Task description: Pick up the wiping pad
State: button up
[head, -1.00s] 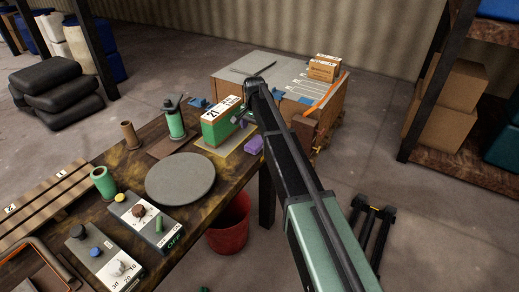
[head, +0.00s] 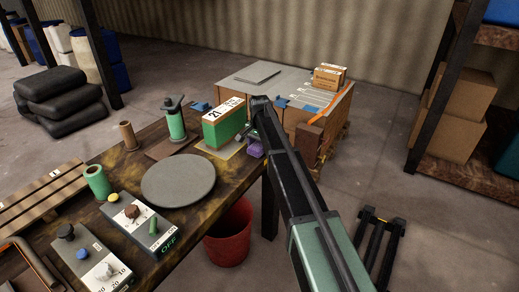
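A small purple block (head: 255,150), which looks like the wiping pad, lies at the right end of the dark workbench (head: 228,190). It sits beside the green box marked 21 (head: 222,132). My arm comes in from the lower right, and my gripper (head: 252,139) is low, right at the purple block and covering its upper part. The fingers are small and dark here, so I cannot tell whether they are open or shut, or whether they touch the block.
A round grey plate (head: 178,180) lies mid-bench, with control boxes (head: 140,222) in front. A green bottle-like item (head: 175,122) stands behind. A red bucket (head: 228,235) is on the floor. A wooden crate with a grey top (head: 270,78) stands beyond the bench.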

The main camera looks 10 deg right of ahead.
aim_at(259, 144)
jog(key=c, duration=0.5)
notch_tip(259, 144, up, 20)
jog(key=p, duration=2)
jog(key=shift+r, duration=0.1)
jog(key=o, duration=0.4)
jog(key=c, duration=0.3)
jog(key=shift+a, duration=0.1)
